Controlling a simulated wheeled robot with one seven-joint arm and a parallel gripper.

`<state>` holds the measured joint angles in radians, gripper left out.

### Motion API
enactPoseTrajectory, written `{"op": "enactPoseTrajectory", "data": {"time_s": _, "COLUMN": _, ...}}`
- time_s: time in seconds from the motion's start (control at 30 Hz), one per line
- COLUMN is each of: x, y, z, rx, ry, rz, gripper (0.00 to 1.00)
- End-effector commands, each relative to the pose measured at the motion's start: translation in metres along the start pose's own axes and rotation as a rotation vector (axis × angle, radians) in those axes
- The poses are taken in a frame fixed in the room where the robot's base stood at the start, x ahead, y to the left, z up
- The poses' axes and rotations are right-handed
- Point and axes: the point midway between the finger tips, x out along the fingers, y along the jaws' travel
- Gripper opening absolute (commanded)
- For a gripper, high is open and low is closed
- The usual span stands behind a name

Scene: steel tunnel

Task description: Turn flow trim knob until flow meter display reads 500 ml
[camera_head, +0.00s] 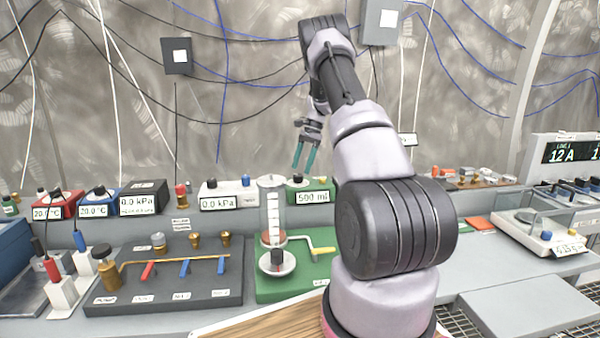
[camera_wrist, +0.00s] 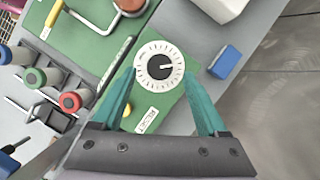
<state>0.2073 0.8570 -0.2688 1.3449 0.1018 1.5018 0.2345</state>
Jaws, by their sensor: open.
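The flow meter display (camera_head: 312,197) on a small green box reads 500 ml in the head view. A black knob on a white graduated dial (camera_wrist: 160,67), which looks like the flow trim knob, sits on a green panel in the wrist view. Its pointer points to the right in that picture. My gripper (camera_head: 303,160) is open and empty with teal fingers pointing down, above the back of the bench. In the wrist view my gripper (camera_wrist: 158,76) has its fingertips on either side of the dial, apparently apart from it. The dial's name is not readable.
A clear cylinder (camera_head: 272,222) stands on a green base with a yellow-handled lever (camera_head: 322,251). A dark valve board (camera_head: 165,275) lies to the left. In the wrist view, red and green knobs (camera_wrist: 70,101) and a blue block (camera_wrist: 226,62) are near the dial.

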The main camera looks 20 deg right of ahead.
Motion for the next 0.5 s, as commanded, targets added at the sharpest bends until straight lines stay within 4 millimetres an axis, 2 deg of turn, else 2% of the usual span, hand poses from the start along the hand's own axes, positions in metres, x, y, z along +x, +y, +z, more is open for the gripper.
{"op": "enactPoseTrajectory", "data": {"time_s": 0.1, "x": -0.027, "y": 0.0, "z": -0.001, "rx": 0.001, "ry": 0.002, "rz": -0.003, "gripper": 0.76}}
{"op": "enactPoseTrajectory", "data": {"time_s": 0.23, "x": -0.051, "y": 0.0, "z": -0.001, "rx": -0.001, "ry": 0.002, "rz": -0.003, "gripper": 0.76}}
{"op": "enactPoseTrajectory", "data": {"time_s": 0.4, "x": -0.072, "y": 0.0, "z": -0.001, "rx": 0.0, "ry": 0.001, "rz": -0.001, "gripper": 0.76}}
{"op": "enactPoseTrajectory", "data": {"time_s": 0.5, "x": -0.076, "y": 0.0, "z": -0.001, "rx": 0.001, "ry": 0.0, "rz": 0.0, "gripper": 0.76}}
